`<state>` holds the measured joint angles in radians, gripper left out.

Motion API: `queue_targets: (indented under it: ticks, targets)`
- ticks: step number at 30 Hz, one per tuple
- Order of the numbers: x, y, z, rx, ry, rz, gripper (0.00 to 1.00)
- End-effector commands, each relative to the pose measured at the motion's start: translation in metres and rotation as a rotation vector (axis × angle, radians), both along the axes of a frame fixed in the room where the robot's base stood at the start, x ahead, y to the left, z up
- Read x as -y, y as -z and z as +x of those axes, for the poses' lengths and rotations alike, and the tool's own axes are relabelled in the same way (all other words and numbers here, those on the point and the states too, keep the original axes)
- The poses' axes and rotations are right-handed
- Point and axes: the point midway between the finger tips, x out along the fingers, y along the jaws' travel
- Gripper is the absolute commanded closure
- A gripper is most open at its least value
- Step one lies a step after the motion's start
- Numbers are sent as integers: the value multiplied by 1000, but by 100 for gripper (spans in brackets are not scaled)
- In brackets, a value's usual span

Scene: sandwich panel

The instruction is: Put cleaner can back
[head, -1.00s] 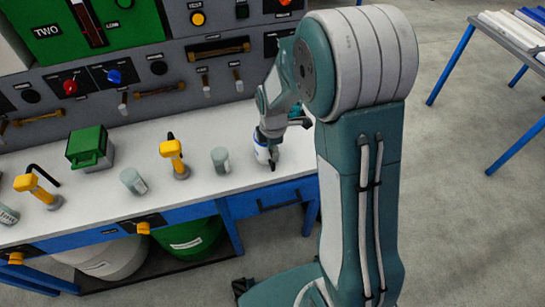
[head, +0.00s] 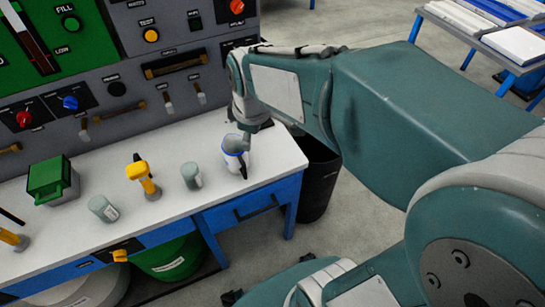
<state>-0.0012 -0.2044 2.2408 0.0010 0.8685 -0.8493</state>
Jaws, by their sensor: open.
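A white can with a blue band (head: 231,160) stands upright on the white bench top (head: 160,218), toward its right end. I take it for the cleaner can; its label cannot be read. My gripper (head: 240,150) is open and comes down at the can from above, with one dark finger in front of its right side. The far finger is hidden, and I cannot tell whether the fingers touch the can. The arm blocks part of the bench behind.
Two grey-green cans (head: 191,176) (head: 103,208) stand left of the white can, with a yellow-handled tool (head: 142,175) between them. A green box (head: 52,181) is farther left. A control panel (head: 135,75) rises behind. A black bin (head: 320,180) stands right of the bench.

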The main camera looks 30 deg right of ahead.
Motion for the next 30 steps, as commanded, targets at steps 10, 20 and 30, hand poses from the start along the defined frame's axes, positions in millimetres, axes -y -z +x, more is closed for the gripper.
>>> queue_targets:
  ticks: [10, 20, 30]
  targets:
    - [1, -43, -86, 186, 576, 198, 49]
    - [1, -46, -116, 240, 800, 304, 49]
    - [1, -46, -115, 239, 797, 303, 49]
